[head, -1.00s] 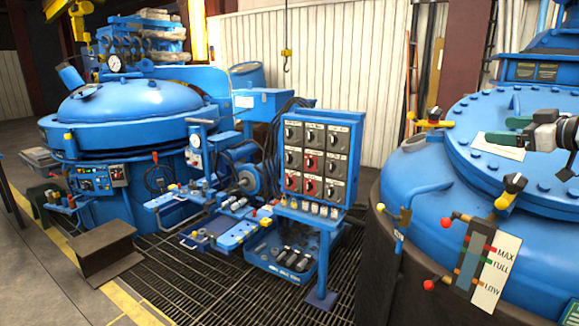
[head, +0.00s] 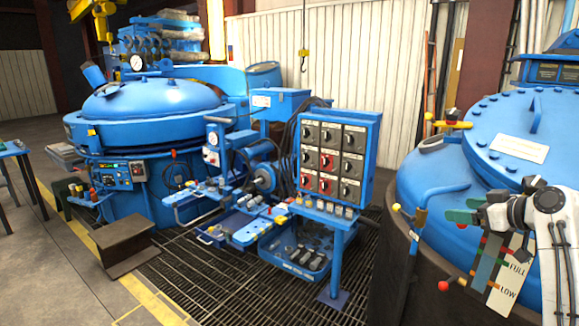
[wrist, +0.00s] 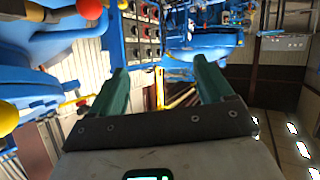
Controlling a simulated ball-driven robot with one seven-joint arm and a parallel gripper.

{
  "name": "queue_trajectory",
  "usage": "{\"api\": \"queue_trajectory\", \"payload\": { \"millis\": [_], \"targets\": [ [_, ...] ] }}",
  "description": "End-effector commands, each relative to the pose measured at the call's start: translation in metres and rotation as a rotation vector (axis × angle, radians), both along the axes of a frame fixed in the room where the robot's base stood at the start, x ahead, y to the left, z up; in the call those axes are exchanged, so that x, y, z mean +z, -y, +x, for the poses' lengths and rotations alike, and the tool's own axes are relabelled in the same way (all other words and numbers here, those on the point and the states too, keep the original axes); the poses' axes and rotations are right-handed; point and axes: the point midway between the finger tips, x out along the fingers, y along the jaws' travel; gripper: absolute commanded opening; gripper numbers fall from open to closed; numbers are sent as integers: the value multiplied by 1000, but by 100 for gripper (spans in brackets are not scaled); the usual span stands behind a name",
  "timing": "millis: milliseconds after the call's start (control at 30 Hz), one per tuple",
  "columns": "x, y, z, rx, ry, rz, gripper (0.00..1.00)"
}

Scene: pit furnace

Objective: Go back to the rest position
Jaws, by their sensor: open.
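My gripper (head: 462,210) is at the right of the head view, in front of the large blue vessel (head: 425,170) and its level gauge (head: 508,275). Its two green fingers point left and the white arm comes in from the right edge. In the wrist view my gripper (wrist: 160,88) shows its two green fingers spread apart with nothing between them. It is open and empty. The gripper and arm hide part of the gauge board and the vessel's side.
A control panel (head: 331,160) with several dials stands on a blue stand in the middle. A round blue furnace (head: 150,110) is at the left. A steel beam piece (head: 122,243) lies on the floor. Floor grating (head: 230,290) is clear in front. A yellow hoist hook (head: 303,52) hangs behind.

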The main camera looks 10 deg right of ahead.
Motion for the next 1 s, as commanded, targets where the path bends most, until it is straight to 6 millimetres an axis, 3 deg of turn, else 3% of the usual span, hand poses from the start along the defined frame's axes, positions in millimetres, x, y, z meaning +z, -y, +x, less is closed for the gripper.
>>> {"api": "queue_trajectory", "payload": {
  "millis": [33, 100, 267, 367, 500, 700, 800, 1000],
  "targets": [
    [-33, -25, -2, 10, -47, 28, 80],
    [-72, -55, -8, 9, -114, 59, 80],
    [-154, -121, -40, 0, -275, 119, 80],
    [-202, -161, -71, -14, -384, 145, 80],
    [-259, -211, -127, -45, -540, 165, 80],
    [-317, -263, -226, -112, -760, 149, 80],
    [-334, -277, -280, -158, -863, 122, 80],
    [-345, -286, -370, -247, -1012, 50, 80]
  ]
}}
